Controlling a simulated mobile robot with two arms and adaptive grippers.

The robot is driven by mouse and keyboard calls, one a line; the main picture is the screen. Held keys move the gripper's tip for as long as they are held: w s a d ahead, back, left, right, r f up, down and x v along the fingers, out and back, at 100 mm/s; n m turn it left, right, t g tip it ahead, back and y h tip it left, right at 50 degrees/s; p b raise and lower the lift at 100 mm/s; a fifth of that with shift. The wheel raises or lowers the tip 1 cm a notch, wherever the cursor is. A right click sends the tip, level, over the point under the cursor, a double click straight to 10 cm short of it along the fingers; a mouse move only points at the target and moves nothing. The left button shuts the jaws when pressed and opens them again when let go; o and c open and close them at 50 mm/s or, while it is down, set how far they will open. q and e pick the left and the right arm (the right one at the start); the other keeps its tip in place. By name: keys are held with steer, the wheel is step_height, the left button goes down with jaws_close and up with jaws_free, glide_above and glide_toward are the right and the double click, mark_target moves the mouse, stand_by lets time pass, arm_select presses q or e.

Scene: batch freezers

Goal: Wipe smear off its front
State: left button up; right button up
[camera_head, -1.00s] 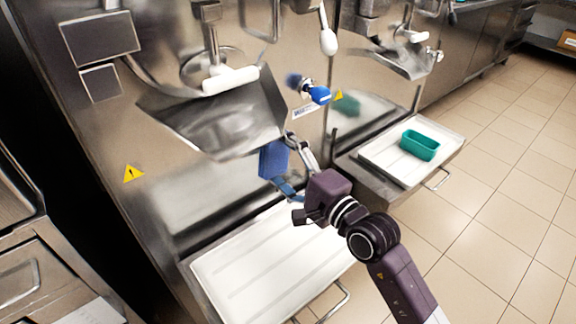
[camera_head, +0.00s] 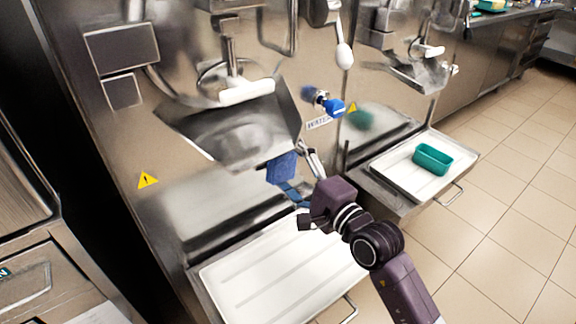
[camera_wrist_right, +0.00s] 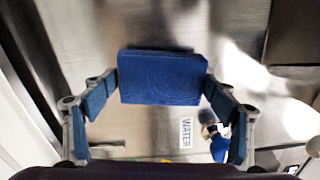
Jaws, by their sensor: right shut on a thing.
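The batch freezer's steel front (camera_head: 200,205) stands before me, with a chute under its dispensing outlet. My right gripper (camera_head: 297,170) is shut on a blue sponge (camera_head: 281,167), just right of and below the chute. In the right wrist view the sponge (camera_wrist_right: 162,78) sits between both fingertips, its broad side facing the camera, in front of the steel panel (camera_wrist_right: 120,28). It looks close to or against the panel; I cannot tell whether it touches. No smear can be told apart from the reflections. My left gripper is not in view.
A blue-handled tap (camera_head: 333,107) and a WATER label (camera_head: 318,124) are close to the right of the sponge. The steel chute (camera_head: 235,135) juts out at its upper left. A white tray (camera_head: 285,280) lies below. A teal tub (camera_head: 433,158) stands on the neighbouring tray.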

mark_target(297, 156)
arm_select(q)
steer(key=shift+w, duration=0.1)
arm_select(e)
steer(key=shift+w+a, duration=0.1)
steer(key=shift+w, duration=0.05)
steer(key=shift+w+a, duration=0.15)
steer(key=shift+w, duration=0.1)
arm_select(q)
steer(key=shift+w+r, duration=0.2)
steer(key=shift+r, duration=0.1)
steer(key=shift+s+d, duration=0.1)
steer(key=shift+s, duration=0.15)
arm_select(e)
steer(key=shift+w+a, duration=0.3)
steer(key=shift+w, duration=0.05)
steer(key=shift+w+d, duration=0.1)
steer(key=shift+d, duration=0.05)
steer(key=shift+w+d+b, duration=0.3)
steer(key=shift+d+b, duration=0.15)
steer(key=shift+b, duration=0.05)
steer(key=shift+w+d+b, duration=0.55)
steer(key=shift+w+d, duration=0.15)
steer(key=shift+d, duration=0.35)
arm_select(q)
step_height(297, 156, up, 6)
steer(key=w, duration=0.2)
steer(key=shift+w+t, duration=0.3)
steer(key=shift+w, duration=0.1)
arm_select(e)
steer(key=shift+w, duration=0.1)
